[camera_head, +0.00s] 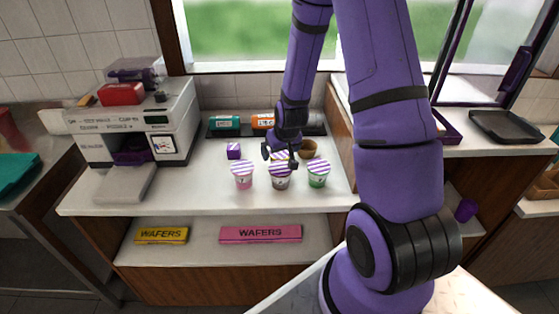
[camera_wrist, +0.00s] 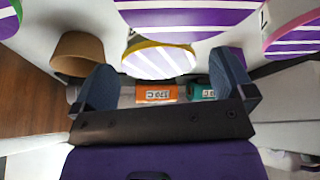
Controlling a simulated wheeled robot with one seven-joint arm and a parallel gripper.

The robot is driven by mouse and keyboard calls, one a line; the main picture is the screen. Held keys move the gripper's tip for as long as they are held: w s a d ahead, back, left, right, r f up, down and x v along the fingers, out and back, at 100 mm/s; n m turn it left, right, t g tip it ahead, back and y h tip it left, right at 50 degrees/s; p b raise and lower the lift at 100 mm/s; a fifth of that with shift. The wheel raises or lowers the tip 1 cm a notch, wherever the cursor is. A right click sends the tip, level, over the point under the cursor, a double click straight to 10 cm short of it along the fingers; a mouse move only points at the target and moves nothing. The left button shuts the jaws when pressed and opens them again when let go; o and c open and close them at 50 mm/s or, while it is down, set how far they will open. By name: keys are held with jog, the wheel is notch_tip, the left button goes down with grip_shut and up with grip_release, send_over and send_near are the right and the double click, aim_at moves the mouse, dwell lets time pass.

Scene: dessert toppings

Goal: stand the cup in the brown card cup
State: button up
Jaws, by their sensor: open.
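The brown card cup (camera_head: 308,149) stands open and empty-looking at the back right of the counter; it also shows at the left of the wrist view (camera_wrist: 78,50). A cup with a striped purple-and-white lid and yellow rim (camera_wrist: 160,60) lies between the fingers in the wrist view. In the head view my gripper (camera_head: 279,158) partly hides it. My gripper is open, with a finger to each side of that lid; I cannot tell whether they touch it. Three other striped-lid cups stand in front: pink (camera_head: 242,175), brown-sided (camera_head: 280,178) and green (camera_head: 318,173).
A small purple box (camera_head: 234,151) stands left of my gripper. Teal (camera_head: 224,122) and orange (camera_head: 263,121) rolls lie along the back wall. A white machine (camera_head: 135,125) stands at the left. The counter's front strip is clear; wafer boxes (camera_head: 260,233) lie on the shelf below.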

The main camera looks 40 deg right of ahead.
jog(key=shift+x, duration=1.45)
jog(key=shift+d, duration=0.1)
jog(key=shift+c, duration=0.5)
jog(key=c, duration=1)
jog(key=shift+r, duration=0.2)
